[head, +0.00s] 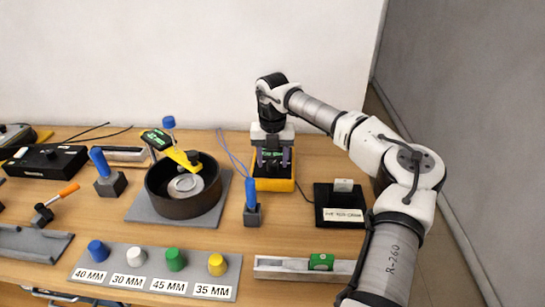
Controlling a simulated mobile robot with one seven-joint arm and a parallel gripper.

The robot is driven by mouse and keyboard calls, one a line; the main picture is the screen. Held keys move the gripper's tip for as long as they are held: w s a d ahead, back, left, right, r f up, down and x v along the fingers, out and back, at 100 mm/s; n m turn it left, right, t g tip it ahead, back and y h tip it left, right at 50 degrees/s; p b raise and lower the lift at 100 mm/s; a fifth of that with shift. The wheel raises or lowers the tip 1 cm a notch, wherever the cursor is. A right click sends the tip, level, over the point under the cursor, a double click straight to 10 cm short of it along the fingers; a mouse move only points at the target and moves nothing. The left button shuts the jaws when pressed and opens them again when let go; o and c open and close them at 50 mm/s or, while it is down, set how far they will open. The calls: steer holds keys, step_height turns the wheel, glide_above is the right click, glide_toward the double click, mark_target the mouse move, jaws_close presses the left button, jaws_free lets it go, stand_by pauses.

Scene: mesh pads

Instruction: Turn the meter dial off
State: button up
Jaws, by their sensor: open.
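The meter (274,184) is a yellow-edged box with a dark face, standing at the back middle of the table in the head view. My gripper (273,158) points down over the meter, its two fingers apart with a gap between them. The fingers and wrist cover much of the meter's face. The dial itself is hidden or too small to make out, so its setting cannot be told. Whether the fingers touch the meter cannot be told.
A blue-handled probe (251,200) stands in a dark block just in front of the meter. A black box (339,218) sits to the right. A dark round pan (165,200) is to the left. Coloured knobs (175,260) line the front. The wall is close behind.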

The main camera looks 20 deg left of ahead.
steer(key=shift+f, duration=0.3)
steer(key=c, duration=1)
steer(key=shift+n, duration=0.4)
steer(key=n, duration=0.2)
steer(key=shift+r+n, duration=0.1)
steer(key=shift+n, duration=0.3)
steer(key=n, duration=0.3)
steer(key=shift+n, duration=0.4)
steer(key=n, duration=0.6)
steer(key=shift+n, duration=0.4)
